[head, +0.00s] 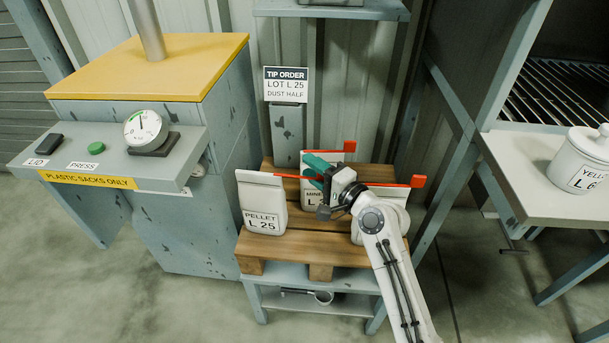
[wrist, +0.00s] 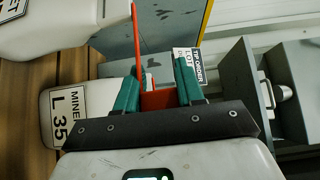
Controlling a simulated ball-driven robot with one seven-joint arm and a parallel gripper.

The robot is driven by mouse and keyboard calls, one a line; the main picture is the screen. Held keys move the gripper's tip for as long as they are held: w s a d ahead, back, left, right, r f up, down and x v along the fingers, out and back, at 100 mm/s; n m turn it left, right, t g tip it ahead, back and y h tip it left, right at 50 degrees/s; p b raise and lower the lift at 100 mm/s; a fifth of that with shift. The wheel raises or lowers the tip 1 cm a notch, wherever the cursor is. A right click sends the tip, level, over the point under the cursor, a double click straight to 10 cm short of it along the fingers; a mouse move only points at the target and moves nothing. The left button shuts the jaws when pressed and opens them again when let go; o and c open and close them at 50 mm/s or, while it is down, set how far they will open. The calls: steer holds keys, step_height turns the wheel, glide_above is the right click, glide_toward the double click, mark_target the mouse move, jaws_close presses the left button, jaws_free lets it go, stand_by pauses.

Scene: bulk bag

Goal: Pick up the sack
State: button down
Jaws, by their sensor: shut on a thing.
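A white sack (head: 262,205) marked PELLET L 25 stands upright at the left of the wooden pallet. A second sack (head: 309,192), its label partly hidden, stands behind my gripper; in the wrist view its label (wrist: 66,117) reads MINE, L 35. A third pale sack (head: 398,217) is mostly hidden by my arm. My gripper (head: 318,172) is above the pallet, right of the PELLET sack's top. Its green fingers are closed on a red piece (wrist: 158,99). I cannot tell which sack the red piece belongs to.
The pallet (head: 290,245) rests on a grey stand. A grey station with a yellow top (head: 150,70), gauge and buttons stands left. A sign (head: 286,84) reads TIP ORDER, LOT L 25, DUST HALF. A white lidded pot (head: 583,160) sits on the right bench.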

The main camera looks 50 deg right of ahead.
steer(key=s+a+r+p, duration=0.1)
steer(key=s+r+p, duration=0.2)
steer(key=s+r, duration=0.9)
steer(key=shift+s+a+r, duration=0.3)
steer(key=shift+s, duration=0.65)
